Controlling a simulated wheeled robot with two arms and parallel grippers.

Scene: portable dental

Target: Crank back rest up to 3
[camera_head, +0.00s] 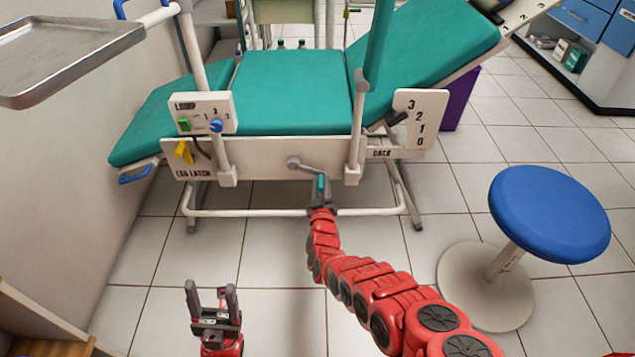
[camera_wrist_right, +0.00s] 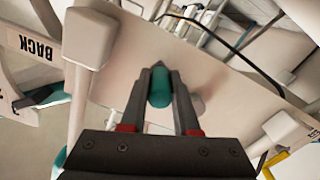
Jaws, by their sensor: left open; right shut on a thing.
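The green dental chair (camera_head: 295,90) has a raised back rest (camera_head: 440,45) at the right in the head view. A grey crank (camera_head: 305,166) sits on its white side rail, with a green handle (camera_head: 320,184) at the end. My right gripper (camera_head: 321,192) is shut on this handle, which shows between its fingers in the wrist view (camera_wrist_right: 160,88). The BACK scale plate (camera_head: 420,125) reads 3, 2, 1, 0 from top down. Its dark pointer (camera_head: 397,118) is about level with the 2. My left gripper (camera_head: 211,290) is open and empty above the floor, away from the chair.
A LAMP panel (camera_head: 203,112) and a yellow leg latch (camera_head: 184,152) are on the chair's left side. A metal tray (camera_head: 70,50) hangs at upper left. A blue stool (camera_head: 550,212) stands at the right. The tiled floor (camera_head: 270,265) before the chair is clear.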

